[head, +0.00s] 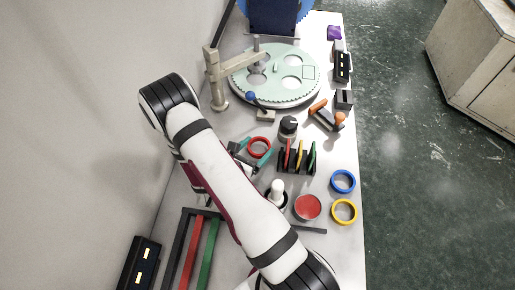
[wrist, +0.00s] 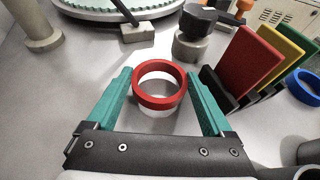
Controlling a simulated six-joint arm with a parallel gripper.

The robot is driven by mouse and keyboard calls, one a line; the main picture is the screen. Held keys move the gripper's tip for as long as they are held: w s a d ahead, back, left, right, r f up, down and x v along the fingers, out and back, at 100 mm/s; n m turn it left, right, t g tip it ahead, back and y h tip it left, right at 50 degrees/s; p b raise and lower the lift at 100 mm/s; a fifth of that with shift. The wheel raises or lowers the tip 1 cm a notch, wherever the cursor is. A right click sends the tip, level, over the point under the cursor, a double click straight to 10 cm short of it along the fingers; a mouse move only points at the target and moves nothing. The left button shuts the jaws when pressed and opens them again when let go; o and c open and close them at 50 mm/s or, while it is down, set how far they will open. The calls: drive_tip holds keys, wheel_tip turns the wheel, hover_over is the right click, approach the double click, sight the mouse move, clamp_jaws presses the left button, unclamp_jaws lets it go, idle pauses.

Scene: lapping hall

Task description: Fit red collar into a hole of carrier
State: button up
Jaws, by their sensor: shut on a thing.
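The red collar (head: 260,147) is a short, open ring. In the wrist view the red collar (wrist: 160,102) lies between the two teal fingers of my gripper (wrist: 160,88). My gripper (head: 256,153) is shut on it, with one finger on each side. A pale area shows below the collar; I cannot tell how high it is above the table. The carrier (head: 270,94) is a pale green toothed disc with several round holes, farther back in the head view. Only its near edge (wrist: 130,15) shows in the wrist view. The collar is apart from the carrier.
A beige post with an arm (head: 213,80) reaches over the carrier's left side. A blue-knobbed block (head: 265,116), a dark-topped knob (head: 288,126) and a rack of coloured plates (head: 297,158) stand nearby. Blue (head: 343,181) and yellow (head: 344,211) rings lie at right.

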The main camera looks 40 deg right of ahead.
drive_tip(key=w+a+r+n+t+y, duration=0.25)
drive_tip(key=a+r, duration=0.35)
drive_tip(key=r, duration=0.7)
drive_tip(key=w+a+r+n+t+y, duration=0.2)
drive_tip(key=a+r+n+t+y, duration=0.3)
drive_tip(key=r, duration=0.9)
drive_tip(key=w+a+r+n+t+y, duration=0.1)
drive_tip(key=w+a+r+n, duration=0.15)
drive_tip(key=a+r, duration=0.75)
drive_tip(key=w+d+f+n+y, duration=0.1)
drive_tip(key=d+f, duration=0.2)
drive_tip(key=d, duration=0.8)
drive_tip(key=w+d+f+n+y, duration=0.1)
drive_tip(key=d+f+y, duration=0.1)
drive_tip(key=d, duration=1)
drive_tip(key=w+d+f+n+y, duration=0.1)
drive_tip(key=w+d+f+n, duration=0.15)
drive_tip(key=d, duration=0.85)
drive_tip(key=s+d+f, duration=0.5)
drive_tip(key=d+f, duration=0.3)
drive_tip(key=s+d+f, duration=0.4)
drive_tip(key=d+f, duration=0.4)
drive_tip(key=d, duration=0.1)
hover_over(294, 86)
drive_tip(key=shift+m, duration=0.45)
wheel_tip(294, 86, down, 7)
drive_tip(key=shift+d+f, duration=0.1)
wheel_tip(294, 86, down, 3)
drive_tip(key=shift+f, duration=0.45)
